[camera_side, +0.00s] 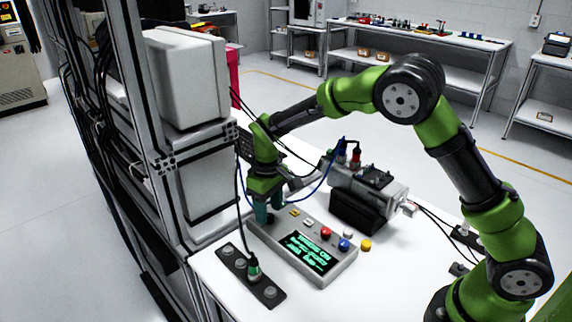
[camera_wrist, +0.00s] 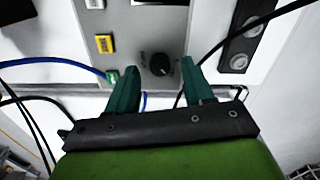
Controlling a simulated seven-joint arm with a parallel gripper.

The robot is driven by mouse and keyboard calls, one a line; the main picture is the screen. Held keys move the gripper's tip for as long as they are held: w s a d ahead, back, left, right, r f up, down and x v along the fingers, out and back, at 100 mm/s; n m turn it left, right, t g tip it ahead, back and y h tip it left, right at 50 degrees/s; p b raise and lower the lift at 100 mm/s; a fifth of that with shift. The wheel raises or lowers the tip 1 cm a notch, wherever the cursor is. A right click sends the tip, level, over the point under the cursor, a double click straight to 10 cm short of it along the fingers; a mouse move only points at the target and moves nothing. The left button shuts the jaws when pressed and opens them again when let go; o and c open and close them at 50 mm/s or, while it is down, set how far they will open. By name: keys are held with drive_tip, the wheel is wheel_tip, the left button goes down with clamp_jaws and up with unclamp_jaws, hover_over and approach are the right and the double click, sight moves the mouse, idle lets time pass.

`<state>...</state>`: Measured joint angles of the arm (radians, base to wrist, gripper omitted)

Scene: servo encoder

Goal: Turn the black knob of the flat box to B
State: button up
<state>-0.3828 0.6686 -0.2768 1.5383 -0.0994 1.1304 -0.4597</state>
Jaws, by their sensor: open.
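The flat box (camera_side: 330,272) is grey and lies on the white table, with a lit green-text display (camera_side: 307,252). In the wrist view, the box's face (camera_wrist: 135,30) fills the upper middle. The black knob (camera_wrist: 160,66) is round and sits near the box's edge; small markings beside it are too blurred to read. My gripper (camera_side: 268,212) points down at the box's far left end. In the wrist view, its teal fingers (camera_wrist: 158,66) are open, one on each side of the knob, with gaps visible. The fingers hide the knob in the side view.
A dark socket strip (camera_side: 268,292) with a plugged cable lies in front. A rack with white housings (camera_side: 190,80) stands close on the left.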

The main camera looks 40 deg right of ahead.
drive_tip(key=shift+f, duration=0.7)
clamp_jaws()
drive_tip(key=shift+m, duration=0.3)
drive_tip(key=m, duration=0.3)
drive_tip(key=shift+m, duration=0.3)
drive_tip(key=shift+r+m, duration=0.1)
drive_tip(key=shift+m, duration=2.1)
